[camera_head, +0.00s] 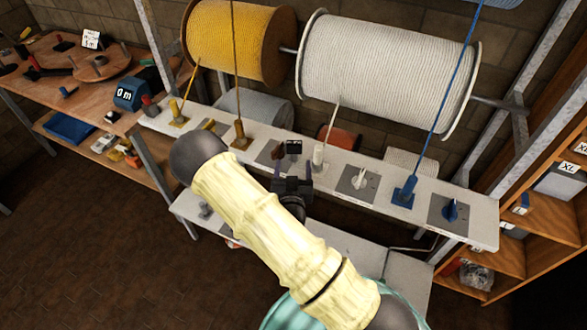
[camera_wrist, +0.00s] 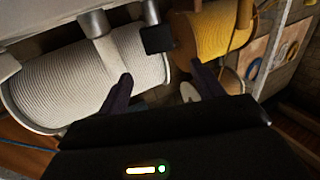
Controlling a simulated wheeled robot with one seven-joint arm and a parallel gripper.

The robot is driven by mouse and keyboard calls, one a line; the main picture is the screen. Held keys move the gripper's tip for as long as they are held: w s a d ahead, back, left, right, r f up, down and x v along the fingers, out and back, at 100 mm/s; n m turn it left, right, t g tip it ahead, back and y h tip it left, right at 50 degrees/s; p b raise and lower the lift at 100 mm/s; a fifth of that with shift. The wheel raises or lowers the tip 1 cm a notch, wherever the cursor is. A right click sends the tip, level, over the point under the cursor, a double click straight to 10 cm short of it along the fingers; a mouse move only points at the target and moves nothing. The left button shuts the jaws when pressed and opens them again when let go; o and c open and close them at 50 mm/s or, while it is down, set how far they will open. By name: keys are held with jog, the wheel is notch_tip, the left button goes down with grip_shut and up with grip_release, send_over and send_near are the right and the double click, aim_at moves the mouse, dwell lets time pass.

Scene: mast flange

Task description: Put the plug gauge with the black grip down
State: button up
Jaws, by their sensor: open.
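The black grip of the plug gauge (camera_head: 293,147) shows as a small dark block above the middle of the white shelf. In the wrist view the black grip (camera_wrist: 157,40) lies ahead of my fingers, roughly centred between them, with a grey cylinder (camera_wrist: 151,12) in line with it. My gripper (camera_head: 293,168) is open, with its two dark fingers apart; they also show in the wrist view (camera_wrist: 162,74). No contact between the fingers and the grip is visible. The gauge's lower part is hidden in the head view, so I cannot tell how it is seated.
The white shelf (camera_head: 470,222) carries several coloured fittings on grey plates, including a blue one (camera_head: 404,192) with a blue rope. A yellow spool (camera_head: 240,38) and a white spool (camera_head: 385,70) hang behind. A wooden bench (camera_head: 30,68) stands left; wooden shelving (camera_head: 548,238) stands right.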

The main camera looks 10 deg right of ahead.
jog(key=shift+d, duration=0.1)
jog(key=s+d+r+n+g+y, duration=0.1)
jog(key=s+r+g+y, duration=0.1)
jog(key=s+r+g, duration=0.4)
jog(key=s+d+r+n+g+y, duration=0.1)
jog(key=s+d+r+g+y, duration=0.1)
jog(key=s+r+g, duration=0.3)
jog(key=s+g, duration=0.4)
jog(key=s, duration=0.3)
jog(key=shift+s+d+r+n, duration=0.15)
jog(key=shift+s+r+n, duration=0.05)
jog(key=shift+r+n, duration=0.15)
